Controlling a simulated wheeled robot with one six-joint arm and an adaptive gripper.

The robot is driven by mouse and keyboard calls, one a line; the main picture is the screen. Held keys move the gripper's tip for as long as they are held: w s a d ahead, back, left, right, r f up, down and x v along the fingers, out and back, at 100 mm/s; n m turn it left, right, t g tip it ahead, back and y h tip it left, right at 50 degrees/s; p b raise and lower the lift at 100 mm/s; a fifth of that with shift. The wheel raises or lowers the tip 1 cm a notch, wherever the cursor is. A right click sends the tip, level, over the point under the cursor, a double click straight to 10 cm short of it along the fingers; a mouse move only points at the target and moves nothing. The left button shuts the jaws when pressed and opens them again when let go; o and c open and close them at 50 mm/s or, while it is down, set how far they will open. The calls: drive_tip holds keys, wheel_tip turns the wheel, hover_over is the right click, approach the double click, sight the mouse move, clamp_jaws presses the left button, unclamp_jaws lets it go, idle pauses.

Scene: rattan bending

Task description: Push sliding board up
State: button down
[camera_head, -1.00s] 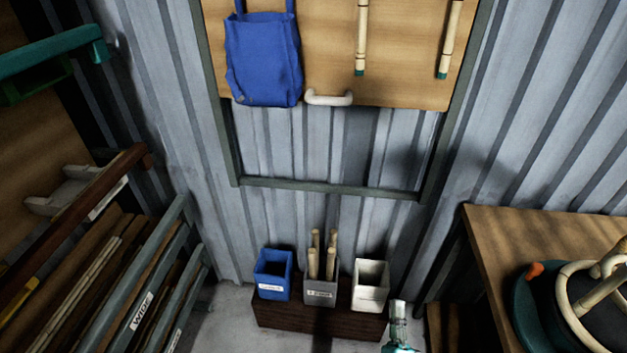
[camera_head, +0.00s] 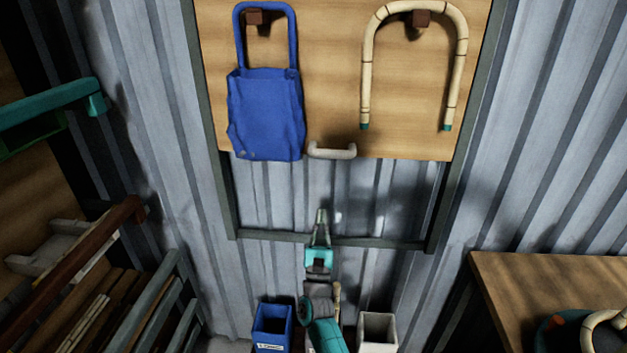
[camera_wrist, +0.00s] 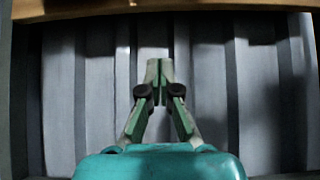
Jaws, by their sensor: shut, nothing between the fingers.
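The sliding board (camera_head: 330,90) is a wooden panel in a dark metal frame on the corrugated wall. A pale handle (camera_head: 332,151) sits at its lower edge. My gripper (camera_head: 321,213) is shut and empty, pointing up, below the handle and apart from it, in front of the gap under the board. In the wrist view my gripper (camera_wrist: 159,64) shows with its fingers together, and the board's lower edge (camera_wrist: 90,9) runs along the top. The handle cannot be made out in the wrist view.
A blue bag (camera_head: 266,115) and a bent rattan piece (camera_head: 455,65) hang on the board from pegs. A blue bin (camera_head: 271,325) and a white bin (camera_head: 377,331) stand below. A wooden table (camera_head: 540,285) is at right, and a rack with boards at left.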

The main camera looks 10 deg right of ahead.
drive_tip(key=s+r+x, duration=0.2)
drive_tip(key=x, duration=1)
drive_tip(key=shift+w+a+r, duration=0.2)
drive_tip(key=shift+a+r, duration=0.05)
